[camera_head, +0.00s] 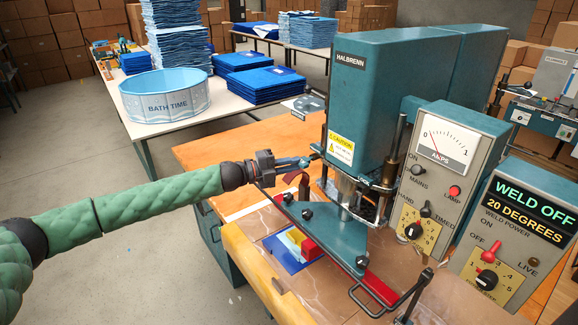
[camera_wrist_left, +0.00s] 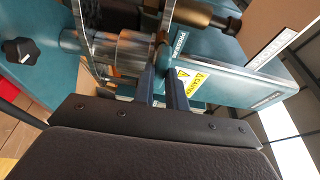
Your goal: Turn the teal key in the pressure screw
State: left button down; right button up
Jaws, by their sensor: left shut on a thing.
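The teal welding press marked HALBRENN (camera_head: 365,95) stands on the wooden bench. My left gripper (camera_head: 308,161) reaches in from the left to the press, beside its yellow caution label and just above the metal ram (camera_head: 345,188). Its jaws are shut on a small teal piece, which looks like the key, mostly hidden by the fingers. In the left wrist view the two dark fingers (camera_wrist_left: 166,75) run close together toward the press, beside a shiny metal cylinder (camera_wrist_left: 135,50). The pressure screw cannot be clearly made out. My right gripper is not in view.
A teal plate with black knobs (camera_head: 318,228) lies below the gripper, over a blue, red and yellow sheet (camera_head: 290,250). Grey control boxes (camera_head: 440,180) stand close on the right. A table with a BATH TIME pool (camera_head: 165,97) and blue stacks is behind. The floor at left is clear.

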pick_arm(q)
jog(key=shift+w+d, duration=0.15)
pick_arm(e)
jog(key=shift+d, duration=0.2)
pick_arm(q)
jog(key=shift+w+d, duration=0.1)
jog(key=shift+d, duration=0.1)
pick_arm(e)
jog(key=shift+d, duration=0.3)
pick_arm(q)
jog(key=shift+w+d, duration=0.1)
jog(key=shift+d, duration=0.05)
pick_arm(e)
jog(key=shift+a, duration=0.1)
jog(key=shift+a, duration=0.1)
pick_arm(q)
jog(key=shift+w+d, duration=0.1)
jog(key=shift+d, duration=0.05)
jog(key=c, duration=1.6)
grip_release()
jog(key=shift+o, duration=1.3)
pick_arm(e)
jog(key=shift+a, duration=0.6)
